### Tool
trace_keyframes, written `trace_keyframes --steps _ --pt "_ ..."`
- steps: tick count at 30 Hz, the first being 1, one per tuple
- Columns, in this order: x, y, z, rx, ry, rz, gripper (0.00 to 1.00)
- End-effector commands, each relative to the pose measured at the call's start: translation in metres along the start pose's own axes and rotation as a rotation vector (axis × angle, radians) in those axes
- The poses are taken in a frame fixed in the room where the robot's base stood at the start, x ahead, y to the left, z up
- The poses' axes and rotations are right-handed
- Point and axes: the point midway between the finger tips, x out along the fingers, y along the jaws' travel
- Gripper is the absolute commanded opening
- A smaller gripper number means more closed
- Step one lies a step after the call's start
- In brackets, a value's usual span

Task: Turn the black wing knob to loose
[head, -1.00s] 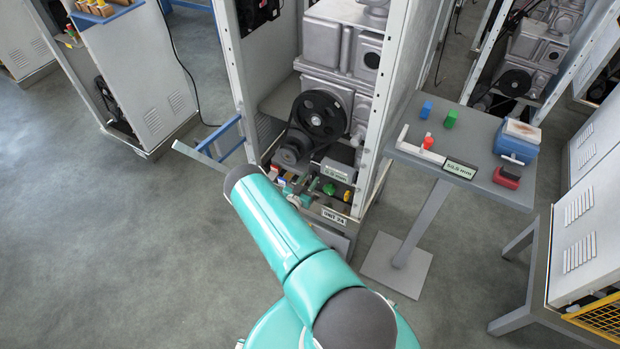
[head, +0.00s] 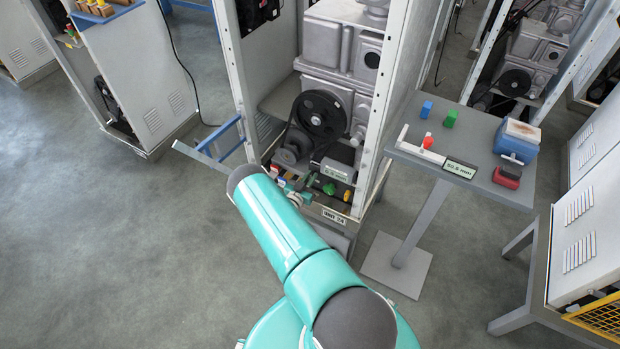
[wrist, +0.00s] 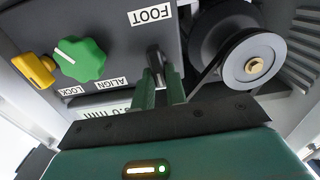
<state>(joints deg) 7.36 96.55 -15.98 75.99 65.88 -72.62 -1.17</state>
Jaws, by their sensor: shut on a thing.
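The black wing knob (wrist: 153,57) shows in the wrist view as a narrow dark piece on the grey panel (wrist: 115,30), beside the FOOT label. My gripper (wrist: 160,80) is shut on it, with one green finger on each side. The fingers hide much of the knob, and its turn position cannot be read. In the head view my gripper reaches the low front of the open machine frame, where the knob cannot be made out.
A green knob (wrist: 82,60) by the ALIGN and LOCK labels and a yellow wing knob (wrist: 35,70) sit left of my gripper. A pulley with a belt (wrist: 252,60) is close on the right. A grey side table (head: 485,150) stands right of the frame.

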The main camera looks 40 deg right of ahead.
Motion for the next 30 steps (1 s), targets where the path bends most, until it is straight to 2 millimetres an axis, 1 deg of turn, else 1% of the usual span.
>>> trace_keyframes --steps 5,11,30 --pt "0.0025 -0.0006 -0.0005 -0.064 0.000 -0.001 0.00" --pt "0.0027 -0.0024 -0.0002 -0.199 -0.001 -0.002 0.00" --pt "0.0042 -0.0081 0.0023 -0.797 0.000 -0.001 0.00"
